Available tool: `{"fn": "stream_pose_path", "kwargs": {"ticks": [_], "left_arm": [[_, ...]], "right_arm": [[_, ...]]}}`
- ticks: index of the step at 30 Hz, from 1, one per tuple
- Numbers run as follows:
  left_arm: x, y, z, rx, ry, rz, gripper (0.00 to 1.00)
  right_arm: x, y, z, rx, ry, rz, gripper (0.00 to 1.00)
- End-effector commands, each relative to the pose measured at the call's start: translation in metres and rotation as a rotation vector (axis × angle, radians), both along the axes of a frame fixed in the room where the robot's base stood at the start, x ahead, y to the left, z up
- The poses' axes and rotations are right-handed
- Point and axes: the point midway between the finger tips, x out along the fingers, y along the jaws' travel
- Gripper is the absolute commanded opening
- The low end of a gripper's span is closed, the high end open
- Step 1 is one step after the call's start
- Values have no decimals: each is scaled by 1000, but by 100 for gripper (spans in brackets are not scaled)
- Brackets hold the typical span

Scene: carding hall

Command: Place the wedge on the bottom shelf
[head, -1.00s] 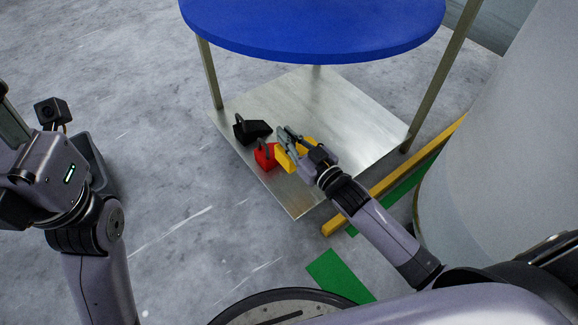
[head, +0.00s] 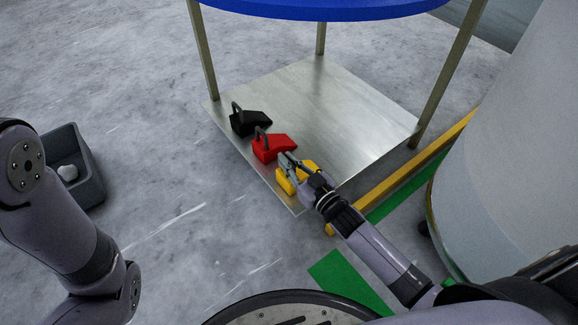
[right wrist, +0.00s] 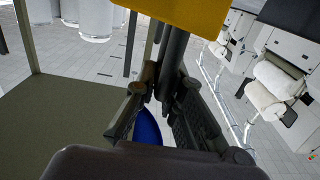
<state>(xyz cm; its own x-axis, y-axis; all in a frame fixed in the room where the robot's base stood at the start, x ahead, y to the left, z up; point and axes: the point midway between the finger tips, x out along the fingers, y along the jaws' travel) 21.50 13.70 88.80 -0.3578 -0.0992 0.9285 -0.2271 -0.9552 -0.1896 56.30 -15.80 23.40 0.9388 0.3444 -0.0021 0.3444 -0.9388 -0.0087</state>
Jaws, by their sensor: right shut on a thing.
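A yellow wedge (head: 284,184) is held by my right gripper (head: 289,168) at the near left edge of the metal bottom shelf (head: 345,110). The head view does not show clearly whether its underside touches the shelf. The wedge (right wrist: 190,10) also fills the top of the right wrist view, with the gripper fingers (right wrist: 165,85) below it. A red wedge (head: 272,149) and a black wedge (head: 252,123) with dark handles sit on the shelf in a row beyond it. My left gripper is outside the head view; only its arm shows.
The blue round top (head: 320,10) stands above the shelf on metal legs (head: 204,55). A yellow rail (head: 405,180) and a large pale cylinder (head: 505,170) are at the right. A grey bin (head: 95,180) holding a white item is at the left. The shelf's middle and back are clear.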

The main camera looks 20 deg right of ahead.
Motion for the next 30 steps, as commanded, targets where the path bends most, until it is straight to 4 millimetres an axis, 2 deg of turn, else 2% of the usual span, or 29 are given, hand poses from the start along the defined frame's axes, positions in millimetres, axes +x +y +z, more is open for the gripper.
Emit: {"fn": "stream_pose_path", "kwargs": {"ticks": [11, 12, 21, 30], "left_arm": [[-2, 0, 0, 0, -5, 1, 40], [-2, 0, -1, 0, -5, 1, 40], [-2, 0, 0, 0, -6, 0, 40], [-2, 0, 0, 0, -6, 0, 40]], "right_arm": [[1, 0, -2, 1, -5, 0, 0], [0, 0, -4, -1, -1, 0, 10], [0, 0, -4, -1, -1, 0, 29], [0, 0, -2, -1, -1, 0, 29]]}}
